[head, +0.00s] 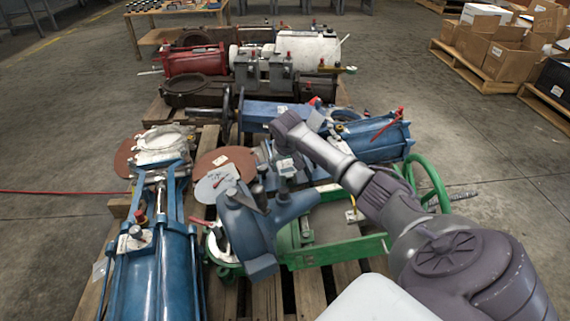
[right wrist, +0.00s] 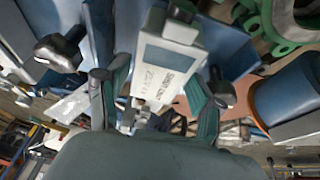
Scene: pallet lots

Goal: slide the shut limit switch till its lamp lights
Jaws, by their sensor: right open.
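The shut limit switch (right wrist: 168,62) is a pale grey box with a printed label in the right wrist view, and "SHUT LIMIT" lettering can be made out, turned on its side. My right gripper (right wrist: 150,90) is open, with one dark finger on each side of the box. I cannot tell whether either finger touches it. No lit lamp is clear to me. In the head view my right arm reaches over the blue valve equipment, and its gripper is small and hard to make out there. My left gripper is out of view.
Black knobs (right wrist: 58,52) flank the switch. In the head view, a green valve frame with a handwheel (head: 430,182) lies close under my right arm. Blue cylinders (head: 150,270) and red and brown valves (head: 194,60) crowd the pallets. Cardboard boxes (head: 508,62) stand right, beyond clear floor.

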